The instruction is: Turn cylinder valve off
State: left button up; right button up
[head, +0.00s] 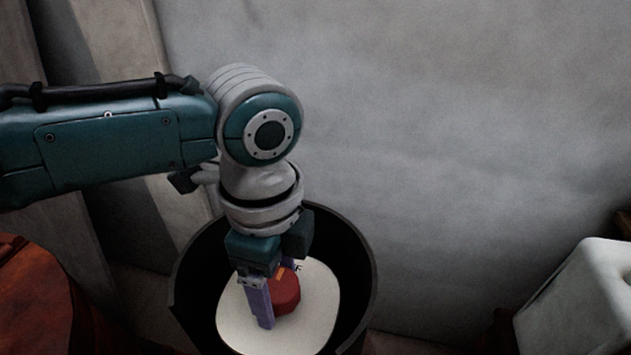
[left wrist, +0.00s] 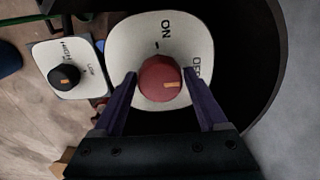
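The cylinder valve is a round red knob (left wrist: 160,78) on a white plate (left wrist: 150,30). The plate bears the words ON at the top and OFF at the right in the left wrist view. The knob's orange mark sits on its right side, toward OFF. In the head view the knob (head: 287,292) is partly behind a finger. My left gripper (left wrist: 160,84) points down with its purple fingers on either side of the knob, very close to it. The fingers look spread, and a firm grip does not show. In the head view my left gripper (head: 276,295) covers part of the plate. My right gripper is not in view.
A dark round rim (head: 355,265) surrounds the plate. A second white plate with a black knob (left wrist: 64,75) lies to the left in the left wrist view. A grey wall stands behind. A pale box (head: 580,300) is at the right and a rusty red object (head: 40,300) at the left.

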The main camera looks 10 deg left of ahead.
aim_at(277, 283)
pick_arm(q)
jog(key=o, duration=0.3)
notch_tip(277, 283, up, 10)
jog(key=shift+b, duration=0.5)
